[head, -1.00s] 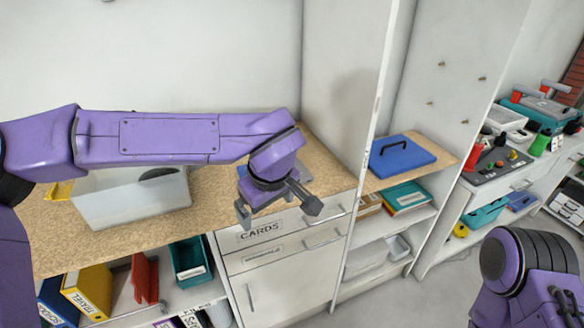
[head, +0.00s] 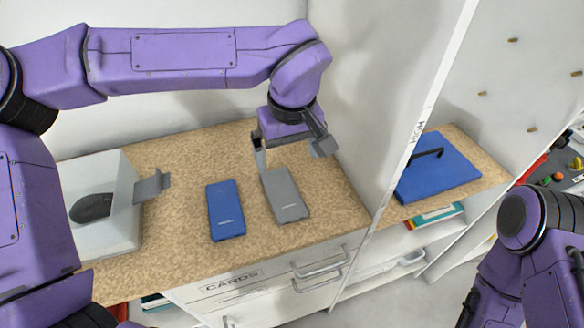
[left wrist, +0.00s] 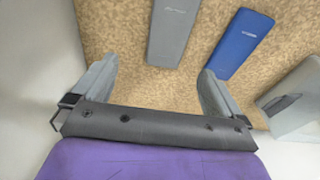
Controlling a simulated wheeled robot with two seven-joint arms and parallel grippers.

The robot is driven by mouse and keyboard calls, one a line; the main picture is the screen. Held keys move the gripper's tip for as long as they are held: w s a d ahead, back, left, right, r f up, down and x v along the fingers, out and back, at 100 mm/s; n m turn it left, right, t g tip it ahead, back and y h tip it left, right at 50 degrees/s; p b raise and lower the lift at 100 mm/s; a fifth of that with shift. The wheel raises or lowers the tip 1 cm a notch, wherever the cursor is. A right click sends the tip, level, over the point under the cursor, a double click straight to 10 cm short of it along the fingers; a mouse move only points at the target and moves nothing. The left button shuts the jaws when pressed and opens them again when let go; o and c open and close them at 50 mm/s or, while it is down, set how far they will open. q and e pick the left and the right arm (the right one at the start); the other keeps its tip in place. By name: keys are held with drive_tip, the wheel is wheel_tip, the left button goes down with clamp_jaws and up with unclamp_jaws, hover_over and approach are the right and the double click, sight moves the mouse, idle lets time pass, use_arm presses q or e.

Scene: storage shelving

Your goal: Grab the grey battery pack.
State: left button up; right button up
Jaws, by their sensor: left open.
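The grey battery pack (head: 284,195) lies flat on the speckled wooden shelf top, to the right of a blue pack of similar shape (head: 226,210). My left gripper (head: 292,158) is open and empty above the back end of the grey pack. In the left wrist view the grey pack (left wrist: 174,28) lies ahead of the open fingers (left wrist: 158,88), between their lines, and the blue pack (left wrist: 242,42) lies to its right. The fingers do not enclose the grey pack in that view. My right arm shows at the lower right; its gripper is out of frame.
A pale translucent bin (head: 120,225) with a dark mouse-like object (head: 90,208) stands at the left. A white upright panel (head: 420,120) rises right of the packs. Beyond it lies a blue case with a black handle (head: 445,178).

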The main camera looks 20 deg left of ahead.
sight(283, 192)
use_arm(q)
wheel_tip(283, 192, down, 3)
drive_tip(key=shift+a+r, duration=0.1)
drive_tip(key=shift+a, duration=0.05)
drive_tip(key=s+f, duration=0.2)
drive_tip(key=shift+a+f, duration=0.3)
drive_tip(key=f, duration=0.2)
drive_tip(key=w+f, duration=0.1)
drive_tip(key=f, duration=0.1)
drive_tip(key=shift+w+f, duration=0.2)
drive_tip(key=shift+f, duration=0.1)
drive_tip(key=shift+s+a, duration=0.1)
drive_tip(key=shift+s, duration=0.15)
drive_tip(key=shift+s+r, duration=0.1)
drive_tip(key=shift+c, duration=0.7)
drive_tip(key=c, duration=1.1)
use_arm(e)
drive_tip(key=shift+s+r, duration=0.3)
drive_tip(key=shift+s, duration=0.1)
